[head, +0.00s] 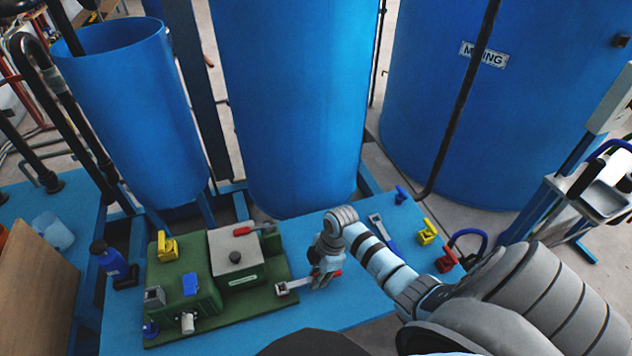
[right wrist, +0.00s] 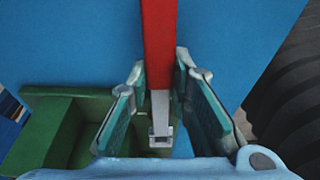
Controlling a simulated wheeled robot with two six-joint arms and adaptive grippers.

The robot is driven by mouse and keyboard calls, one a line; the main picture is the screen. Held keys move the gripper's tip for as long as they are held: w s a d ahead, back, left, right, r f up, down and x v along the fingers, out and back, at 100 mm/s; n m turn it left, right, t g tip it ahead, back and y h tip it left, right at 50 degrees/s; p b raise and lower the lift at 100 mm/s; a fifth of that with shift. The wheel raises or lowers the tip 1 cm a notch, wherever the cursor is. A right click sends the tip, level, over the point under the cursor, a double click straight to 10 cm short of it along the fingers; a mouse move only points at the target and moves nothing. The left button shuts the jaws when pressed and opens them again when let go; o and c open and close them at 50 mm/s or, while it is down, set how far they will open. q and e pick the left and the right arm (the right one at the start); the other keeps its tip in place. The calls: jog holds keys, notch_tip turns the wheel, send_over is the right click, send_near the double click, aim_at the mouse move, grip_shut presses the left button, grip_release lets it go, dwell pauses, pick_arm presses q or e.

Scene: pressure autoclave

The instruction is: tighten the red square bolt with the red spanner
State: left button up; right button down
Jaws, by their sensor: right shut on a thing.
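The red spanner has a red handle (right wrist: 157,45) and a silver shank and head (right wrist: 160,130). My right gripper (head: 324,272) is shut on it, low over the blue table. In the right wrist view my fingers (right wrist: 162,92) sit either side of the spanner where red meets silver. In the head view its silver head (head: 284,288) points left, at the right edge of the green fixture (head: 268,296). I cannot pick out the red square bolt for sure; a red part (head: 242,230) shows at the fixture's back. My left gripper is not in view.
Yellow (head: 167,246) and blue (head: 190,284) parts stand on the fixture beside a pale block (head: 236,255). Blue, yellow and red pieces (head: 446,261) stand at the table's right, near another spanner (head: 378,226). A blue bottle (head: 113,263) is at left. Large blue tanks rise behind.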

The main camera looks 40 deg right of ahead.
jog(key=shift+s+r+m+p, duration=0.1)
jog(key=shift+s+m+p, duration=0.05)
jog(key=shift+m+p, duration=0.2)
jog(key=shift+s+a+m+p, duration=0.15)
jog(key=shift+m+p, duration=0.1)
jog(key=shift+p, duration=0.1)
jog(key=c, duration=1.4)
grip_release()
jog(key=v, duration=1.2)
jog(key=shift+s, duration=0.25)
